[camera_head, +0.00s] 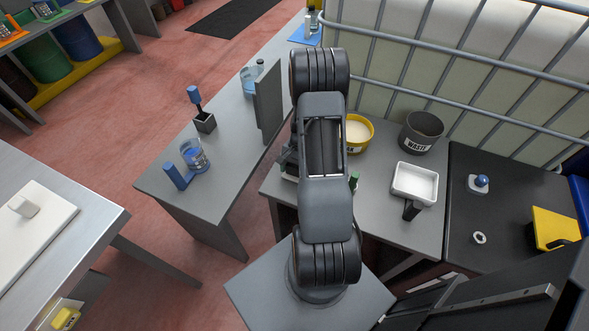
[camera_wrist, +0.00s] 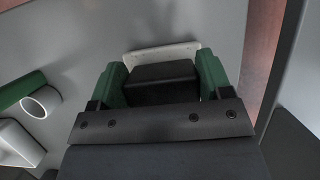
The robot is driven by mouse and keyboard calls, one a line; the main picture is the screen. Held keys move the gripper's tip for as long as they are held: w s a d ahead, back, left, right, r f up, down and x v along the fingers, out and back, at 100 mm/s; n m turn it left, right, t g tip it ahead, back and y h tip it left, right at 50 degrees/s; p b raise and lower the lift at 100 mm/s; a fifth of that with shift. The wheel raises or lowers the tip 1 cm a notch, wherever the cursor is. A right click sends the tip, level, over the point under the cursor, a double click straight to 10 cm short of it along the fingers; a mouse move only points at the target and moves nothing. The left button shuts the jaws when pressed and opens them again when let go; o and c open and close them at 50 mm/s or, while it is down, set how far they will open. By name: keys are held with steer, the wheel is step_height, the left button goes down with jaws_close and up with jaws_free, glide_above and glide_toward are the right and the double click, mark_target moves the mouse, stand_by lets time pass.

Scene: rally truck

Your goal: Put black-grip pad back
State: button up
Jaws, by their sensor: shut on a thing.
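The black-grip pad shows in the wrist view as a black block grip (camera_wrist: 162,76) with a pale plate (camera_wrist: 160,52) beyond it. My gripper (camera_wrist: 160,84) has green fingers, one on each side of the black grip, and is shut on it. The grey surface lies behind the pad; I cannot tell whether the pad touches it. In the head view my arm hides most of the gripper and the pad.
A grey bench (camera_head: 228,150) holds a blue-handled brush in a dark cup (camera_head: 206,122) and a clear jar (camera_head: 195,156). A caged tank (camera_head: 450,50) rises behind.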

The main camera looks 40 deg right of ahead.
steer(key=shift+f, duration=0.35)
steer(key=o, duration=1)
steer(key=shift+r, duration=0.1)
